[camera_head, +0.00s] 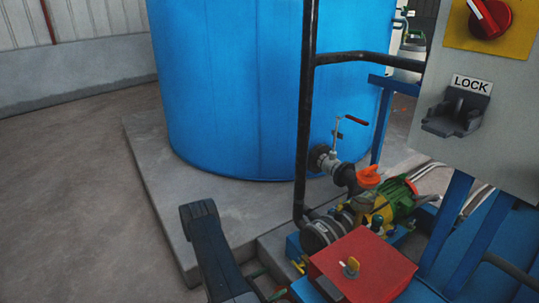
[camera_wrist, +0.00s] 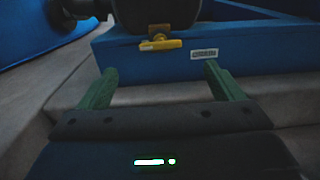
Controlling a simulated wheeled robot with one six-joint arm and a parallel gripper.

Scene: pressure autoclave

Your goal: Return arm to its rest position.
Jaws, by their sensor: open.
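My gripper (camera_wrist: 161,68) shows in the wrist view with its two green fingers apart and nothing between them. Ahead of the fingers, a yellow valve handle (camera_wrist: 160,45) sits at the front of a blue base (camera_wrist: 250,43). A gap to the handle seems to show, but its depth is hard to judge. In the head view, part of my dark arm (camera_head: 212,250) rises at the bottom, left of the red box (camera_head: 362,266). My gripper's fingers cannot be made out clearly there.
A large blue tank (camera_head: 240,90) stands on a concrete plinth (camera_head: 165,190). A black pipe (camera_head: 306,120), a red-handled valve (camera_head: 340,135) and a green pump (camera_head: 395,197) are close on the right. A grey panel (camera_head: 410,150) stands further right. The floor (camera_head: 70,200) at left is clear.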

